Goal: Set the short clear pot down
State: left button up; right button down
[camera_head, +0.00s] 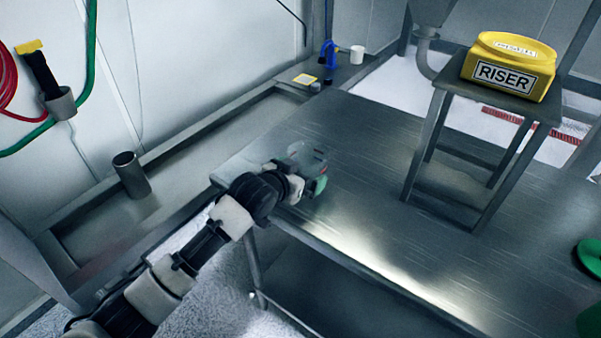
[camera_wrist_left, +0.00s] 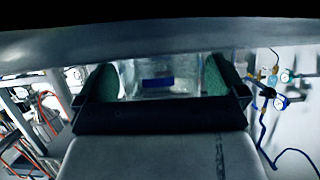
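The short clear pot (camera_head: 305,154) is see-through and shows at the near-left end of the metal table (camera_head: 385,200). My left gripper (camera_head: 308,182) reaches it from the lower left, with a green finger pad showing beside it. In the left wrist view the pot (camera_wrist_left: 158,75), with a blue mark on it, sits between the two green pads of the gripper (camera_wrist_left: 160,85), which appear closed on its sides. I cannot tell whether its base touches the tabletop. My right gripper is not in view.
A yellow box marked RISER (camera_head: 510,68) stands on a metal stand (camera_head: 440,125) on the table. Green objects (camera_head: 590,256) are cut off at the right edge. A metal cup (camera_head: 131,175) stands on the left ledge. The tabletop's middle is clear.

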pick_arm(q)
jog(key=shift+r, duration=0.15)
jog(key=v, duration=1.2)
